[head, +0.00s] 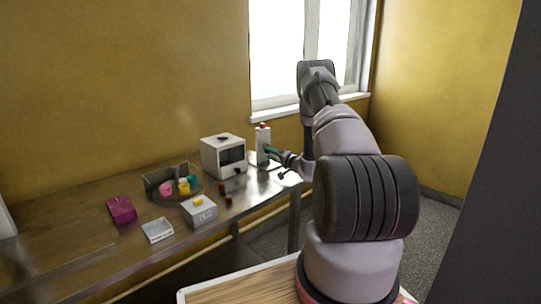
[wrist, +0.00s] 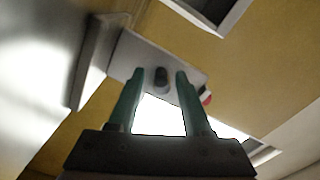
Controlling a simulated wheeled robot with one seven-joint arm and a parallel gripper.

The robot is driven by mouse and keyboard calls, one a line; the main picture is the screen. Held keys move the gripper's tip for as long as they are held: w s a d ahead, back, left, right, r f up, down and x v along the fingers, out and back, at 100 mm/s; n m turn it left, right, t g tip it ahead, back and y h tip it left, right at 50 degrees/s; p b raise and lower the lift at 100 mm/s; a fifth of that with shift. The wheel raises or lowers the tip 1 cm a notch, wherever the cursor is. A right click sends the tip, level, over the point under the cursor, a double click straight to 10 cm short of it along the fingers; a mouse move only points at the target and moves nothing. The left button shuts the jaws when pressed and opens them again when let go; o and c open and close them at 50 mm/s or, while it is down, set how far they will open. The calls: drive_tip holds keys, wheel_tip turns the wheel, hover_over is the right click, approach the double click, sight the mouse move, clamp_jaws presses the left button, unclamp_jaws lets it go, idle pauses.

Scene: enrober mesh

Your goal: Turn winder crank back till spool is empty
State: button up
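The winder seems to be the upright white unit with a red top (head: 262,139) at the far right end of the table. In the wrist view a grey plate (wrist: 130,58) carries a short dark knob (wrist: 162,77), which looks like the crank's handle. My gripper (wrist: 160,76) has two teal fingers spread apart, with the knob showing between their tips and a gap on each side. In the head view my gripper (head: 269,151) is at the unit's right side. Whether the knob lies between the fingers or just beyond them, I cannot tell. The spool and any winding on it are not clearly visible.
A white box with a dark window (head: 210,150) stands left of the unit. Further left are a tray with coloured cups (head: 173,200), a grey box with a yellow top (head: 199,217), a magenta box (head: 122,210) and a clear-topped box (head: 158,236). Small brown pieces lie between.

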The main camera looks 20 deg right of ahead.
drive_tip(key=v, duration=1)
drive_tip(key=shift+s+d+r, duration=0.1)
drive_tip(key=shift+s, duration=0.3)
